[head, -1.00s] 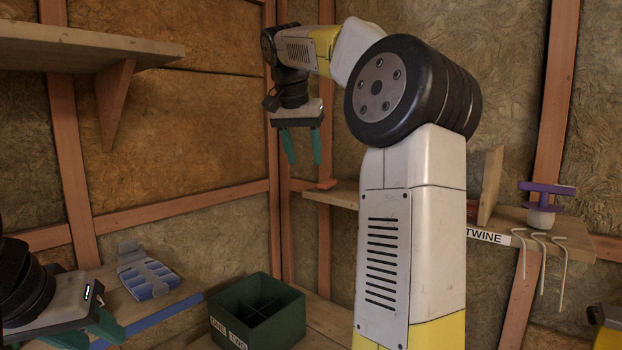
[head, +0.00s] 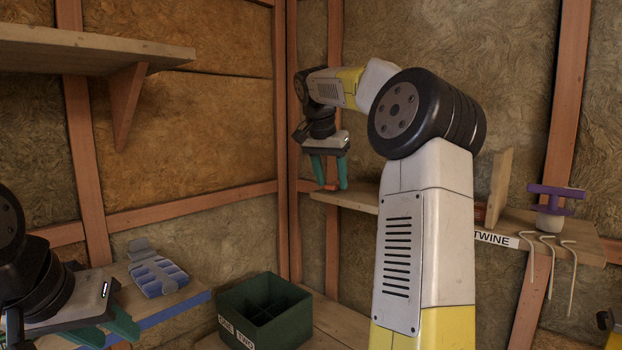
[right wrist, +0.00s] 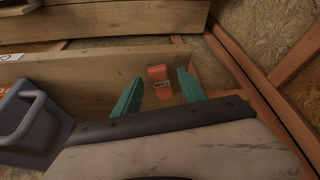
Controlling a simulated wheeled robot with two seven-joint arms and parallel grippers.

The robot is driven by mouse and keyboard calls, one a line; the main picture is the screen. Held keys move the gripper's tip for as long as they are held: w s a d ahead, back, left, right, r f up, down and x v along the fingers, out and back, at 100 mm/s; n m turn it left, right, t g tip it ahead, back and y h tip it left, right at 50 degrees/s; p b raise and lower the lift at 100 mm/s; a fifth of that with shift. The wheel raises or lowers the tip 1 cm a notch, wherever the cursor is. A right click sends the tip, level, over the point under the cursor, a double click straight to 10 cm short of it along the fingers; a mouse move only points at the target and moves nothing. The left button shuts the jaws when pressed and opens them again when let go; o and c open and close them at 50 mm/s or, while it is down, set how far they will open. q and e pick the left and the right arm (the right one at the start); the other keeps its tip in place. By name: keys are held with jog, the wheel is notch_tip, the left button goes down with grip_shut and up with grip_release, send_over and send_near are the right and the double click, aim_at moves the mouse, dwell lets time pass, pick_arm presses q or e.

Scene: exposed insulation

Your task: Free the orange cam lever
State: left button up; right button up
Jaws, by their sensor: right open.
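The orange cam lever (head: 331,187) sits at the left end of the wooden shelf in the head view, just below my right gripper (head: 329,186).
A green divided crate (head: 262,322) stands at bottom centre. A blue-grey tray (head: 160,277) lies on the left shelf. A purple-topped object (head: 553,205) and hanging hooks (head: 570,275) are at the right. In the right wrist view, a grey handled container (right wrist: 32,125) is close on the left.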

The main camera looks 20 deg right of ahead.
jog(key=shift+c, duration=0.2)
grip_shut()
jog(key=shift+w+a+m, duration=0.35)
jog(key=shift+w+m, duration=0.1)
jog(key=shift+m, duration=0.35)
jog(key=shift+w+m+g+h, duration=0.1)
jog(key=shift+m+g+h, duration=0.25)
jog(key=shift+m, duration=0.25)
jog(key=shift+o, duration=0.2)
grip_release()
jog(key=v, duration=0.7)
jog(key=shift+a+r, duration=0.2)
jog(key=shift+r, duration=0.15)
